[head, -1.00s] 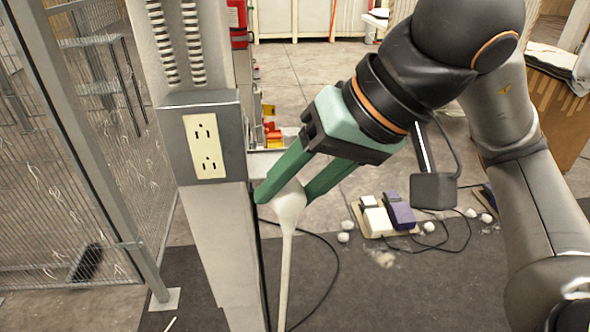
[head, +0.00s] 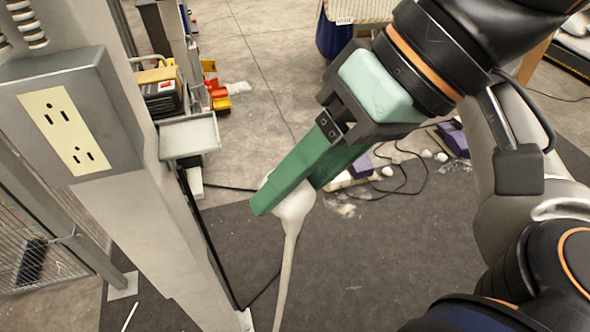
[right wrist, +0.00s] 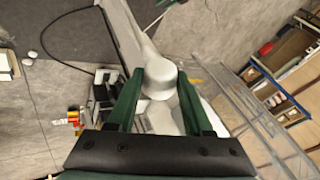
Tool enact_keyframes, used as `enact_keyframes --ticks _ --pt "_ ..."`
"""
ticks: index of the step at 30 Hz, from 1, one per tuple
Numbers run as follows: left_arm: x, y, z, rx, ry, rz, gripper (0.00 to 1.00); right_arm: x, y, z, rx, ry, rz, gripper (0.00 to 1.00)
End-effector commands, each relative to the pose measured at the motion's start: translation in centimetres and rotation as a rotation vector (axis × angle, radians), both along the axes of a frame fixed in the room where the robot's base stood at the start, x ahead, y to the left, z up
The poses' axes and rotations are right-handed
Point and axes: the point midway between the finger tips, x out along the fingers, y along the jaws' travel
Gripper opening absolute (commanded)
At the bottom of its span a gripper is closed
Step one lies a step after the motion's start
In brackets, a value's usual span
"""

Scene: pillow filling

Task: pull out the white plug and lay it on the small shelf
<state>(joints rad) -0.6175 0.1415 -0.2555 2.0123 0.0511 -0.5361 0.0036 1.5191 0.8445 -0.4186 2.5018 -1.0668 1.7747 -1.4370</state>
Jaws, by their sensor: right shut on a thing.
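The white plug (head: 293,203) hangs in my right gripper (head: 283,200), with its pale cord running down toward the floor. The gripper's green fingers are shut on it. In the right wrist view the plug (right wrist: 160,76) sits between the two fingers (right wrist: 158,95). The outlet (head: 66,131) on the grey post box has two sockets, both empty. The small shelf (head: 188,137) is a shallow grey tray on the side of the post, to the right of the outlet. It looks bare. The plug is held apart from the post, right of and lower in the picture than the shelf. My left gripper is not in view.
The grey post (head: 150,230) stands at the left, with a wire fence (head: 40,262) behind it. Red and yellow items (head: 216,94) lie beyond the shelf. A purple pedal (head: 361,166), cables and white fluff lie on the floor. The dark mat around the cord is mostly clear.

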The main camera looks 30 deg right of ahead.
Motion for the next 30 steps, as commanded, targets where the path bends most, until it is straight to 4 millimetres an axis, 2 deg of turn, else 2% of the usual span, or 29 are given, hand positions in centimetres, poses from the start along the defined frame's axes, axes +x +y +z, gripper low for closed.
enact_keyframes --ticks 10,19,30 --pt "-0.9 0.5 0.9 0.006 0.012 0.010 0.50 2.6 -0.6 -0.1 0.001 0.007 -0.004 0.00" --pt "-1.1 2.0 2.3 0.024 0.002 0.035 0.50 4.8 -1.2 -0.6 -0.002 0.005 -0.004 0.00" --pt "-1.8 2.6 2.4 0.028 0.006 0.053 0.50 7.7 -1.8 -1.4 -0.001 0.002 -0.003 0.00"
